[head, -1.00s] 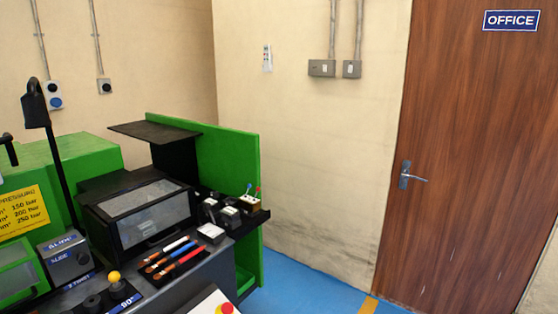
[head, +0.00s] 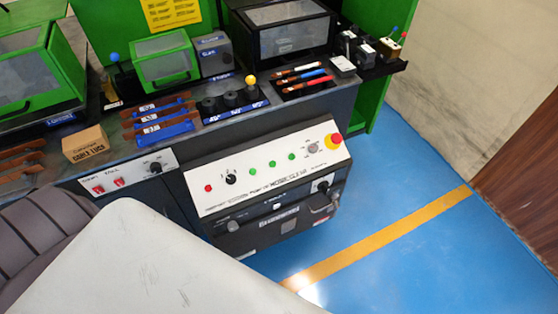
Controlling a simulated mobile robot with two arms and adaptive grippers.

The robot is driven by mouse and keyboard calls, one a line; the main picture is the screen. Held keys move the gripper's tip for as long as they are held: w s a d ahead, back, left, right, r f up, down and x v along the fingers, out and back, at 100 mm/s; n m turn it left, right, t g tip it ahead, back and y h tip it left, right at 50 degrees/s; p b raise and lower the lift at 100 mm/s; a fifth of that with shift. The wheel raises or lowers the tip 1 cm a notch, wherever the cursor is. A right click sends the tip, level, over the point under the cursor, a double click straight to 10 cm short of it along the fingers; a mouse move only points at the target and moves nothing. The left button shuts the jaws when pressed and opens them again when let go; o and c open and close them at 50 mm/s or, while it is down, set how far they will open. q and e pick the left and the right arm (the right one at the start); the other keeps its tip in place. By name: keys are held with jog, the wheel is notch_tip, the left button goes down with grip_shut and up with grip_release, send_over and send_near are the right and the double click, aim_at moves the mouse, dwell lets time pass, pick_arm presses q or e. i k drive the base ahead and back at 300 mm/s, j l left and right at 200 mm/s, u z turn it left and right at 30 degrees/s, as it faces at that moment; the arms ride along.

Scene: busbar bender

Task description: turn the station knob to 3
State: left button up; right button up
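A white sloped control panel (head: 268,165) is on the front of the machine in the head view. A black knob (head: 231,179) with small marks around it sits at its left part, the likeliest station knob. Its label and pointer setting are too small to read. A second black knob (head: 155,167) is on a small white panel further left, and a third black knob (head: 323,187) is at the lower right of the control panel. Neither of my grippers is in view.
The control panel also has a red button (head: 208,188), green buttons and a red emergency stop (head: 333,141) on yellow. A cardboard box (head: 85,144), tools and a yellow-ball lever (head: 250,80) are on the bench above. Blue floor (head: 420,150) is clear to the right.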

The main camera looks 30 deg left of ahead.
aim_at(231, 179)
jog(key=k+u, duration=0.1)
jog(key=u, duration=1.2)
